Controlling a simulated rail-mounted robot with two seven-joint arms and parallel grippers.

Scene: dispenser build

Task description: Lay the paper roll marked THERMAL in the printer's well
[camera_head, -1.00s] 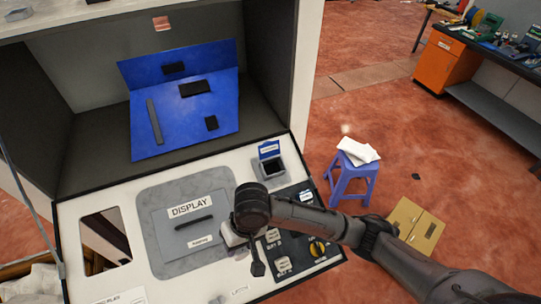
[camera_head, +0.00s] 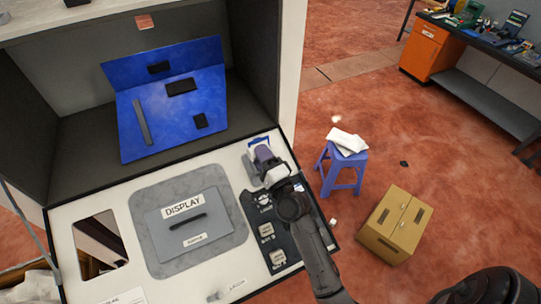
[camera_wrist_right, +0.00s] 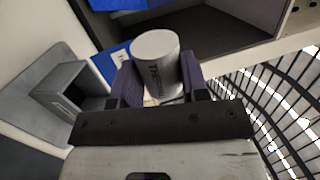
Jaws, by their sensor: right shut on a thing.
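My right gripper (camera_head: 262,154) is over the printer, whose raised blue lid (camera_head: 258,140) shows behind the fingers; its well is hidden. In the right wrist view the purple fingers (camera_wrist_right: 160,82) are shut on a pale grey roll (camera_wrist_right: 155,62). Dark lettering on its side is partly readable and appears to begin "TH". The printer's blue lid (camera_wrist_right: 108,62) shows just left of the roll. I cannot tell whether the roll touches the printer. My left gripper is not in view.
The grey DISPLAY panel (camera_head: 190,228) is left of the printer, and a dark control panel (camera_head: 272,232) is just in front of it. A blue board (camera_head: 165,105) stands behind. A blue stool (camera_head: 343,172) and cardboard box (camera_head: 394,225) are on the floor at right.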

